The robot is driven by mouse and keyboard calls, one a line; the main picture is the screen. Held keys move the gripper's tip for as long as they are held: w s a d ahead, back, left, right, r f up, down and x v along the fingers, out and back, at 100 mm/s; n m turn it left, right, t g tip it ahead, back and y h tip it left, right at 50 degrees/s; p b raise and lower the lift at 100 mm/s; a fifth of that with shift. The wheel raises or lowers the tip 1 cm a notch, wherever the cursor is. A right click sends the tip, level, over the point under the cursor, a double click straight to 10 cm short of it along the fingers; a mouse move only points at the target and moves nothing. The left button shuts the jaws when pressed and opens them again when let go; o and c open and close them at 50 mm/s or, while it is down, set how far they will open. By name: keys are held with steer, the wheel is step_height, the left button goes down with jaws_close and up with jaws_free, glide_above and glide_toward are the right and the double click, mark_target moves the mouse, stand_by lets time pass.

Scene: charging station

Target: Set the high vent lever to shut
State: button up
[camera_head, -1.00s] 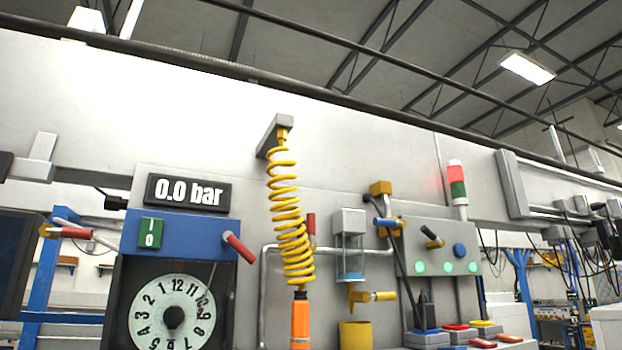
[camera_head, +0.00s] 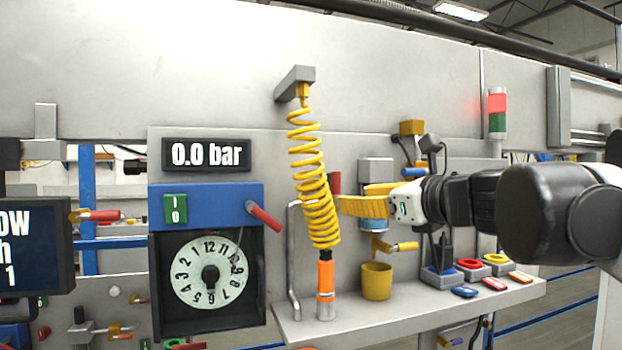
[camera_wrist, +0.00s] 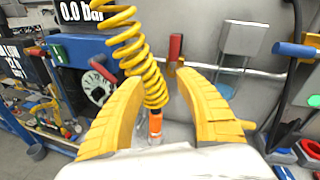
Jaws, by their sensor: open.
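A red-handled lever (camera_head: 335,183) stands upright on the grey pipe behind the yellow coiled hose; it also shows in the wrist view (camera_wrist: 175,48), handle up. Other red-handled levers sit on the blue box (camera_head: 264,218) and at the far left (camera_head: 99,215). No readable label shows which one is the high vent lever. My gripper (camera_head: 342,205) points left beside the coil, its yellow fingers just right of and below the upright lever in the head view. In the wrist view my gripper (camera_wrist: 160,88) is open and empty, with the coil and lever beyond its fingertips.
The yellow coiled hose (camera_head: 315,185) hangs close to my fingers, ending in an orange handle (camera_head: 326,280). A yellow cup (camera_head: 377,282) stands on the grey shelf (camera_head: 420,310) below. The display (camera_head: 206,155) reads 0.0 bar above a round dial (camera_head: 210,272).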

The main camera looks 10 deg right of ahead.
mark_target(339, 175)
step_height(339, 175, up, 4)
steer(key=w+d+m+t, duration=0.1)
steer(key=d+m, duration=0.1)
steer(key=m, duration=0.1)
steer(key=p+x, duration=0.2)
steer(key=x, duration=0.8)
steer(key=shift+w, duration=0.4)
jaws_close()
